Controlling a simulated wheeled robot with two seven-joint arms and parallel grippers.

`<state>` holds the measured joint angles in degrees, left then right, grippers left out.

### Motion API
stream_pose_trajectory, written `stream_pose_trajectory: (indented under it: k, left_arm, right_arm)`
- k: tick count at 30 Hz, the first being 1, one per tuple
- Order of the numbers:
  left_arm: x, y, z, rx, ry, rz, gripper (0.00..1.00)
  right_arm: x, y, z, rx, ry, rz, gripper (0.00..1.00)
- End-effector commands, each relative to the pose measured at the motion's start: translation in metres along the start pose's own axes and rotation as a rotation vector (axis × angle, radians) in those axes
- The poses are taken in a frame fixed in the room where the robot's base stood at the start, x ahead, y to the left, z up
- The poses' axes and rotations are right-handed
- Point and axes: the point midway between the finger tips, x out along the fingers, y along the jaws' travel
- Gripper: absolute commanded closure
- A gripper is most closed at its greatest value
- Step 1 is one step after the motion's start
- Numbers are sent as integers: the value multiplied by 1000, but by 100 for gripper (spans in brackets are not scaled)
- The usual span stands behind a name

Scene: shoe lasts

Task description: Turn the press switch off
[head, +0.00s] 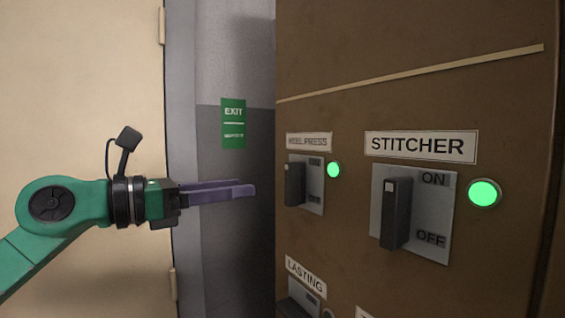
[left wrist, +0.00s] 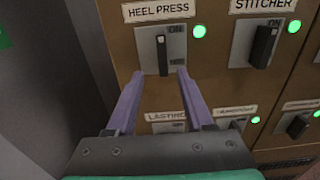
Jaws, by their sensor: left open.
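The heel press switch (head: 295,184) is a dark upright lever on a grey plate marked ON above and OFF below. It also shows in the left wrist view (left wrist: 163,54), under the HEEL PRESS label (left wrist: 158,9). The green lamp (head: 334,170) beside it is lit, and it shows in the left wrist view (left wrist: 199,31) too. My left gripper (head: 254,189) is open and empty, its purple fingers pointing at the panel from the left. In the left wrist view its fingertips (left wrist: 160,73) lie on either side of the lever's lower end, apparently short of it.
The stitcher switch (head: 396,213) stands to the right with its lamp (head: 485,194) lit green. The lasting label (head: 305,274) and its plate are below. More switches and lit lamps show lower right in the left wrist view. The brown cabinet's left edge is near my fingertips.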

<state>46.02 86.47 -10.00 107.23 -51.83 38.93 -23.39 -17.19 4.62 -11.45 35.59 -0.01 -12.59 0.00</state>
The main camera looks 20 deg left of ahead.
Motion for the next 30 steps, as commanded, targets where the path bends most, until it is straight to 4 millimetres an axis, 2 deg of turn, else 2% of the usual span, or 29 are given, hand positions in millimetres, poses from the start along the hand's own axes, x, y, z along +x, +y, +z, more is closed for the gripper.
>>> stream_pose_trajectory:
  k: [1, 9, 12, 15, 22, 23, 24, 26, 27, 30]
  left_arm:
    - [11, -2, 16, -3, -1, -7, 48]
    - [74, -3, 15, -4, -6, -7, 48]
    - [91, -1, 9, -5, -5, -4, 48]
    - [99, -1, 5, -4, -5, -2, 48]
    - [100, -1, 2, -3, -4, -1, 48]
    - [100, -1, 2, -3, -4, -1, 55]
    - [100, -1, 2, -3, -4, -1, 70]
    - [100, -1, 2, -3, -4, -1, 93]
    - [100, -1, 2, -3, -4, -1, 100]
    - [100, -1, 2, -4, -4, -1, 100]
  right_arm:
    - [-28, 0, -3, 0, 0, 0, 50]
    - [-88, 1, -8, 0, 0, 0, 50]
    - [-96, 2, -8, 0, 0, 0, 50]
    - [-98, 2, -9, 0, -1, 0, 50]
    - [-96, 1, -8, 0, -1, 0, 50]
    - [-96, 1, -8, 0, -1, 0, 50]
    - [-96, 1, -8, 0, -1, 0, 50]
    - [-96, 1, -8, 0, -2, 0, 50]
    - [-96, 1, -8, 0, -2, 0, 50]
    - [-96, 1, -8, 0, -2, -1, 50]
